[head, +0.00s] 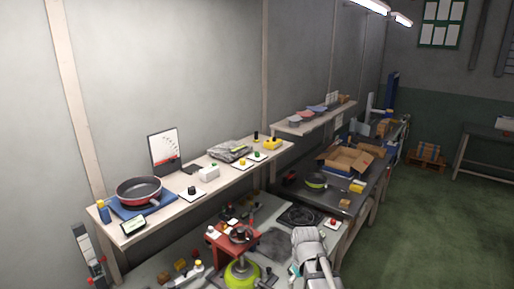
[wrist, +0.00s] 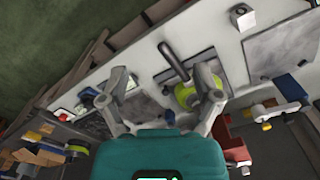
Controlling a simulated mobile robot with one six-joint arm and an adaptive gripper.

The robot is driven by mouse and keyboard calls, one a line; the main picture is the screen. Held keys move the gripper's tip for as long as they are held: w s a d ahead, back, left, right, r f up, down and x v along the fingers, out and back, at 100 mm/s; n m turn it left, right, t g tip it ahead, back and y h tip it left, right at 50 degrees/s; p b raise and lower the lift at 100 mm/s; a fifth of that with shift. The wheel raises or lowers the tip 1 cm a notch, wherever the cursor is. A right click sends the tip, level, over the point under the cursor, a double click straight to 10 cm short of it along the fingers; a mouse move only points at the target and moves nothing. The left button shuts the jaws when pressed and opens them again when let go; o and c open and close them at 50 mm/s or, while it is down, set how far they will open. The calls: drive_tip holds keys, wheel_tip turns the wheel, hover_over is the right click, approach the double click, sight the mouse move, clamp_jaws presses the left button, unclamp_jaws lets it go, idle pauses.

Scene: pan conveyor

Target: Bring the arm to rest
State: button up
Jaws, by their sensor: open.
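My gripper (wrist: 163,88) shows in the wrist view with its two grey fingers spread apart and nothing between them. Its teal body fills the bottom middle of that view. In the head view my grey arm (head: 311,255) rises at the bottom, right of centre, in front of the lower bench. The gripper's fingers cannot be made out there.
A red pan (head: 139,190) sits on a blue mat on the upper shelf at left. A lime-green round object (head: 242,272) and a red stand (head: 233,240) are near my arm. A dark pan (head: 316,181) and a cardboard box (head: 352,158) lie farther back. Green floor is clear at right.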

drive_tip(key=s+d+f+m+b, duration=0.2)
drive_tip(key=s+d+m, duration=0.1)
drive_tip(key=s+m, duration=0.1)
drive_tip(key=shift+s+f, duration=0.4)
drive_tip(key=shift+s, duration=0.25)
wheel_tip(320, 180, up, 20)
drive_tip(key=r+n+p, duration=0.1)
drive_tip(key=n+p, duration=2)
hover_over(241, 229)
drive_tip(key=shift+a+f, duration=0.1)
drive_tip(key=shift+f, duration=0.2)
drive_tip(key=shift+f+b, duration=0.1)
drive_tip(key=shift+b, duration=0.25)
wheel_tip(241, 229, down, 14)
drive_tip(key=b, duration=1.3)
drive_tip(key=shift+r, duration=0.2)
